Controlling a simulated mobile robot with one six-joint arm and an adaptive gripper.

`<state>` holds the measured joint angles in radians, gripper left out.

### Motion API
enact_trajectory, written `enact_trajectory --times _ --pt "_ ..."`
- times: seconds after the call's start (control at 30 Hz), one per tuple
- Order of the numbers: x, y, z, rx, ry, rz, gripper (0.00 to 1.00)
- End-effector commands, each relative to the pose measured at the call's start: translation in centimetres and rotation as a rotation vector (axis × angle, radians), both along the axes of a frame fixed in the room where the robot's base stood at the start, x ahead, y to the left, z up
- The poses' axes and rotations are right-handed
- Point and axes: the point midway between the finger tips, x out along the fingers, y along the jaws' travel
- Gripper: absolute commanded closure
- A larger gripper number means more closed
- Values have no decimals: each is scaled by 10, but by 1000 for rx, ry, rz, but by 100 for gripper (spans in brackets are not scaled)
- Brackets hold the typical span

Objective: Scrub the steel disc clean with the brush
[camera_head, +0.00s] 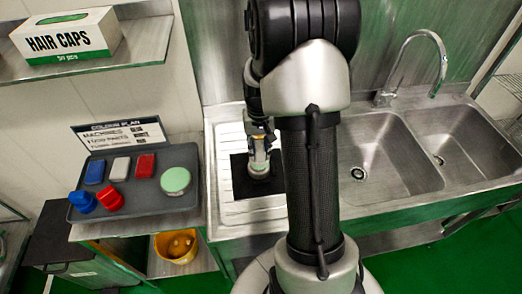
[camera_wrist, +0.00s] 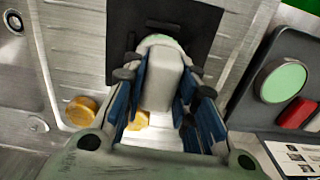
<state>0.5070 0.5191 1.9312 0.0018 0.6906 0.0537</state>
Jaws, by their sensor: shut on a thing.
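My gripper (camera_head: 258,150) is low over the drainboard, above a black mat (camera_head: 239,183). In the wrist view the blue-padded fingers of my gripper (camera_wrist: 163,85) are shut on a pale, off-white block-shaped handle, which I take to be the brush (camera_wrist: 163,78). The far end of the brush points down at the black mat (camera_wrist: 118,40). A thin pale-green and white rounded edge shows at that end. My gripper and the brush hide most of what lies there. I cannot make out the steel disc or tell whether the brush touches it.
A grey tray (camera_head: 150,207) at left holds blue, white and red blocks, a blue and a red handled item, and a green-topped round pad (camera_head: 175,180). A sign stands behind it. Two sink basins (camera_head: 375,165) and a tap (camera_head: 413,62) lie right. A yellow bucket (camera_head: 162,246) sits below.

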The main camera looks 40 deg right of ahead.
Motion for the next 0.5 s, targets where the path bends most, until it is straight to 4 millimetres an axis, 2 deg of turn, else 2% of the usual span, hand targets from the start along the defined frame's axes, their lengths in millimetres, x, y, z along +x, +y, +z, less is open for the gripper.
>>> enact_trajectory --times 0.03,0.23,0.5 --pt "1 0 8 -1 -1 1 100" --pt "4 3 26 -1 -1 3 100" --pt "5 4 32 -1 -1 4 100"
